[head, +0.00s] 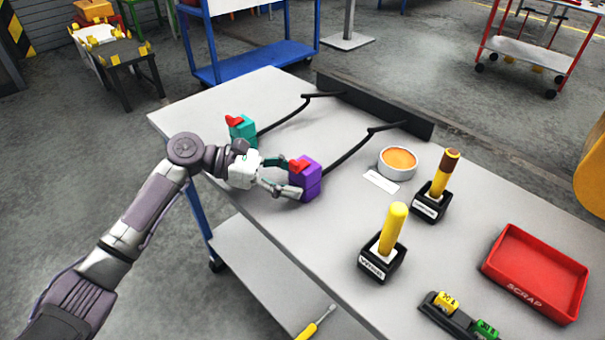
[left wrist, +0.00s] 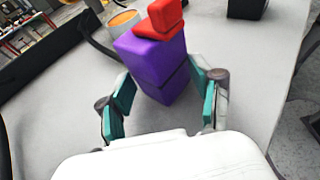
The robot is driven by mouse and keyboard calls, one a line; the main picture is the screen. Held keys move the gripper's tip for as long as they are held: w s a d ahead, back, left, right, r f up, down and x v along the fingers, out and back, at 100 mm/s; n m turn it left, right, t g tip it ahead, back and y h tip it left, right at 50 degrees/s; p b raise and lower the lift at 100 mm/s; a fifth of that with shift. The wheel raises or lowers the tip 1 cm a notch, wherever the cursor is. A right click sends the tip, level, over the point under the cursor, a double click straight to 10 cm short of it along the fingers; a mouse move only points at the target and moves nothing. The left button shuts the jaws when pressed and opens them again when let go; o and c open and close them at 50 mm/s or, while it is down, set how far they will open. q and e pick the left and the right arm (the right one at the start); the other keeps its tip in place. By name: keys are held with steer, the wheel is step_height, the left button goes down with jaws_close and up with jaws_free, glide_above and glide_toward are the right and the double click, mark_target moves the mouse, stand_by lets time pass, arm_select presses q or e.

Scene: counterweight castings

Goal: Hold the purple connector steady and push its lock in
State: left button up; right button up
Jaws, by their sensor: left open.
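The purple connector (head: 308,182) stands on the table with a black cable from its back. Its red lock (head: 299,166) sits on top and stands up from the purple body. In the left wrist view the purple connector (left wrist: 156,62) and red lock (left wrist: 164,20) are straight ahead. My left gripper (head: 284,177) is open, its fingers on either side of the connector's near end. In the left wrist view the left gripper (left wrist: 161,90) shows gaps between its teal pads and the connector. My right gripper is not in view.
A teal connector (head: 243,131) with a red lock stands behind my left gripper. Both cables run to a black rail (head: 375,103). An orange-filled bowl (head: 398,162), two yellow-handled tools in black holders (head: 382,262) and a red scrap tray (head: 536,272) stand to the right.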

arm_select(q)
steer(key=shift+x, duration=0.9)
steer(key=shift+c, duration=0.4)
jaws_close()
steer(key=shift+o, duration=2.2)
jaws_free()
